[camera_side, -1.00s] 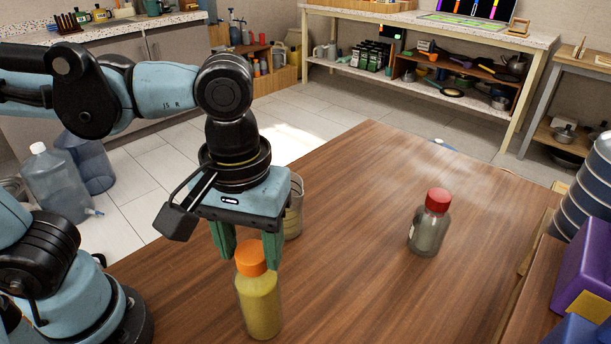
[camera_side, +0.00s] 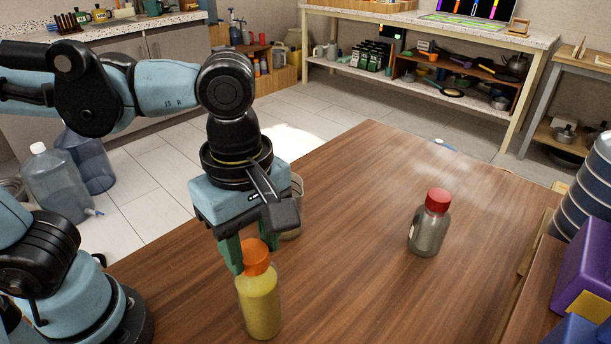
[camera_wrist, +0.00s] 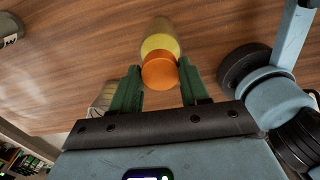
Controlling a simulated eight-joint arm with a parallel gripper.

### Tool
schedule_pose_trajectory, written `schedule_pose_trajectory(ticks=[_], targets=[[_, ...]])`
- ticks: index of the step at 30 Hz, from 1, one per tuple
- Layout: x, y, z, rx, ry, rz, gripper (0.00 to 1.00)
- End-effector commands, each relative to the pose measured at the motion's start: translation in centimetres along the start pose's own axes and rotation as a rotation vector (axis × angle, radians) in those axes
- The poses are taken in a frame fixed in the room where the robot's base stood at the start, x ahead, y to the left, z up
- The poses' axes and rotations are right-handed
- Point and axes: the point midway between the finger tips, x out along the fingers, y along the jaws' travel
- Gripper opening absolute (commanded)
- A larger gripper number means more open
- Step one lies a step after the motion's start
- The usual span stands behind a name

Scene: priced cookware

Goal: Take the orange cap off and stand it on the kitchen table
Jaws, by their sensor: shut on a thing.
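The orange cap (camera_side: 256,256) is on the neck of a clear bottle with yellow contents (camera_side: 260,303), standing near the front edge of the wooden kitchen table (camera_side: 345,260). My gripper (camera_side: 253,258) is around the cap, its green fingers shut on the cap's sides. In the wrist view the orange cap (camera_wrist: 160,71) sits between the two green fingertips, with the yellow bottle (camera_wrist: 160,40) beyond it. The cap looks slightly tilted in the side view. I cannot tell whether it is loose from the neck.
A bottle with a red cap (camera_side: 430,224) stands to the right on the table. A clear container (camera_side: 292,208) stands behind my gripper, partly hidden. A purple box (camera_side: 585,265) and blue stacked vessels (camera_side: 588,190) are at the right edge. The table's middle is clear.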

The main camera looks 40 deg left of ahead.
Motion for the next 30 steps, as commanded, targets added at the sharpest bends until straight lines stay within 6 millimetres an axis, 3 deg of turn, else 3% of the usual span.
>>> schedule_pose_trajectory(ticks=[6,14,15,20,30], targets=[[-0.05,0.07,-0.02,-0.274,0.0,0.0,0.17],[-0.05,0.07,-0.03,-0.309,0.001,0.0,0.17],[-0.05,0.07,-0.03,-0.309,0.001,0.0,0.5],[-0.04,0.06,-0.02,-0.308,0.0,0.0,0.74],[-0.04,0.06,-0.02,-0.307,0.0,0.0,0.75]])
